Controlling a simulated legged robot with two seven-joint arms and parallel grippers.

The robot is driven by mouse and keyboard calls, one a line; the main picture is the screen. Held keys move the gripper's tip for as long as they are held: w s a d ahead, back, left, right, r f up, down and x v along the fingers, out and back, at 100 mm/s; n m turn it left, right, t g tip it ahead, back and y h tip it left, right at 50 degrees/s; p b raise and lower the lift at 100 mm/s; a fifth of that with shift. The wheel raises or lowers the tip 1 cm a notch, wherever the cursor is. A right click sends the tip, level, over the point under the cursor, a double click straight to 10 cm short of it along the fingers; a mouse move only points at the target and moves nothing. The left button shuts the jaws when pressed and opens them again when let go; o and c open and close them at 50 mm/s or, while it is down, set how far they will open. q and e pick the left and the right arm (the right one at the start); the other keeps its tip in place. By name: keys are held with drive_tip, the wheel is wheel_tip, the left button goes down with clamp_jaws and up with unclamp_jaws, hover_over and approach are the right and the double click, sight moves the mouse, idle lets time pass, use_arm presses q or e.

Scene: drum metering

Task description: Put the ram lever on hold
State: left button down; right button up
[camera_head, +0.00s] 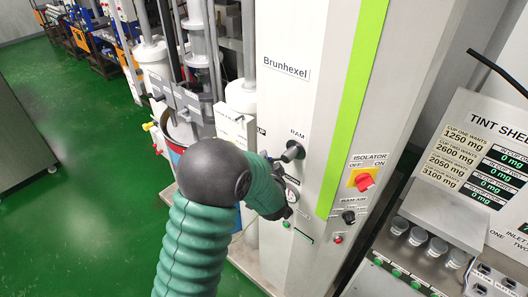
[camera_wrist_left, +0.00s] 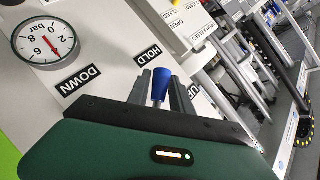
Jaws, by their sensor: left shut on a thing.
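The ram lever (camera_head: 292,150) is on the white front of the Brunhexel machine, under the RAM label; its black hub shows in the head view. My left gripper (camera_head: 268,157) is at the lever's left side, and its hand hides much of the lever's arm. In the left wrist view the lever's blue knob (camera_wrist_left: 162,83) sits between the two grey fingers, which are shut on it. The knob is closest to the HOLD label (camera_wrist_left: 148,56). The DOWN label (camera_wrist_left: 80,82) is farther to the left there. My right gripper is not in view.
A round pressure gauge (camera_wrist_left: 44,41) is close to the hand. The red isolator switch (camera_head: 364,181) and the black ram air knob (camera_head: 348,217) are to its right. The tint shelf (camera_head: 470,165) stands at far right. Green floor (camera_head: 90,110) is open at left.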

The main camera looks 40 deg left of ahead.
use_arm(q)
drive_tip(key=shift+d+f+n, duration=0.25)
drive_tip(key=shift+d+n, duration=0.05)
drive_tip(key=shift+d, duration=0.1)
drive_tip(key=shift+d+f+g+h+p, duration=0.1)
drive_tip(key=shift+f+g+h+p, duration=0.15)
drive_tip(key=shift+g+h+p, duration=0.2)
drive_tip(key=c, duration=1.1)
unclamp_jaws()
drive_tip(key=shift+c, duration=0.2)
drive_tip(key=shift+s+d, duration=0.1)
drive_tip(key=shift+s+d+r+b, duration=0.15)
drive_tip(key=shift+s+d+b, duration=0.1)
drive_tip(key=shift+b, duration=0.1)
drive_tip(key=b+v, duration=0.3)
drive_tip(key=v, duration=1.2)
drive_tip(key=shift+s+b, duration=0.35)
